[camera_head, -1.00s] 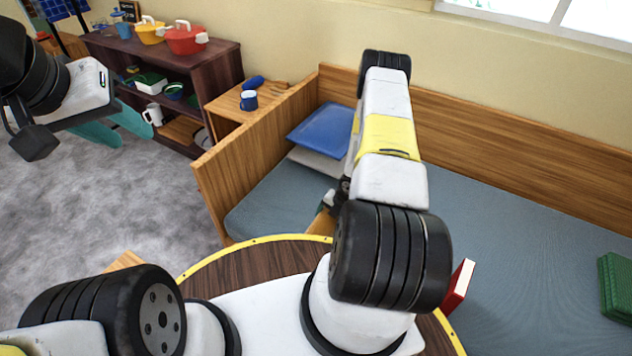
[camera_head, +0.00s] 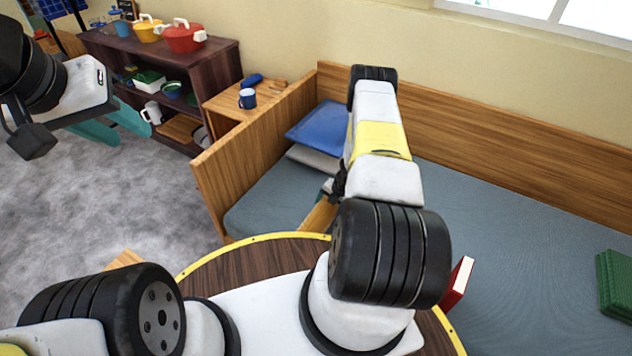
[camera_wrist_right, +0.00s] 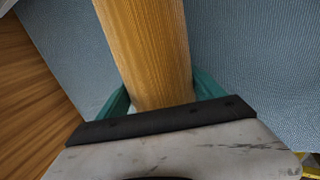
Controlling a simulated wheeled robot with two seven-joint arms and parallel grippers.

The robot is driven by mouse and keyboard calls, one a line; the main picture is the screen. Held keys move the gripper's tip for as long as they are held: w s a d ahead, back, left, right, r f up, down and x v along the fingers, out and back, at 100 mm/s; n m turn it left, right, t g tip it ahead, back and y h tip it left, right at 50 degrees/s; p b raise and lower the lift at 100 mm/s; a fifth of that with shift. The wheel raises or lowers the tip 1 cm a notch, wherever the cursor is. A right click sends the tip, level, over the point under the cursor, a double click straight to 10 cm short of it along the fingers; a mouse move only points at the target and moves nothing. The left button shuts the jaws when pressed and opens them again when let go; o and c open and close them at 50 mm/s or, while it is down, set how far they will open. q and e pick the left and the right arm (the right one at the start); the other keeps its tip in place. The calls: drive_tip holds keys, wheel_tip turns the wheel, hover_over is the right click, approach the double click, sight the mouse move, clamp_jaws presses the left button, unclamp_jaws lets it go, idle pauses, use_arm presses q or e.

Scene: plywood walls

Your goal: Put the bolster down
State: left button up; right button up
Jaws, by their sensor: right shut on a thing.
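The bolster (camera_wrist_right: 145,45) is a long piece with an orange-brown wood-grain look. In the right wrist view it lies between the teal fingers of my right gripper (camera_wrist_right: 162,92), which is shut on it. Its far end runs out of the top of that view. In the head view only a short part of the bolster (camera_head: 320,214) shows beside my right arm, which hides the rest. The grey-blue mattress (camera_head: 500,235) of the wooden daybed is behind and below it. My left gripper (camera_head: 112,128) is at the left, over the carpet, empty with its teal fingers apart.
A blue cushion (camera_head: 318,128) lies at the bed's left end, with a grey one (camera_head: 313,160) below. A green block-like item (camera_head: 615,285) and a red book (camera_head: 459,283) are at the right. A shelf (camera_head: 190,62) with pots stands at the back left. The mattress middle is clear.

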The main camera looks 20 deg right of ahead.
drive_tip(key=shift+f, duration=0.75)
drive_tip(key=shift+f, duration=0.1)
drive_tip(key=o, duration=2)
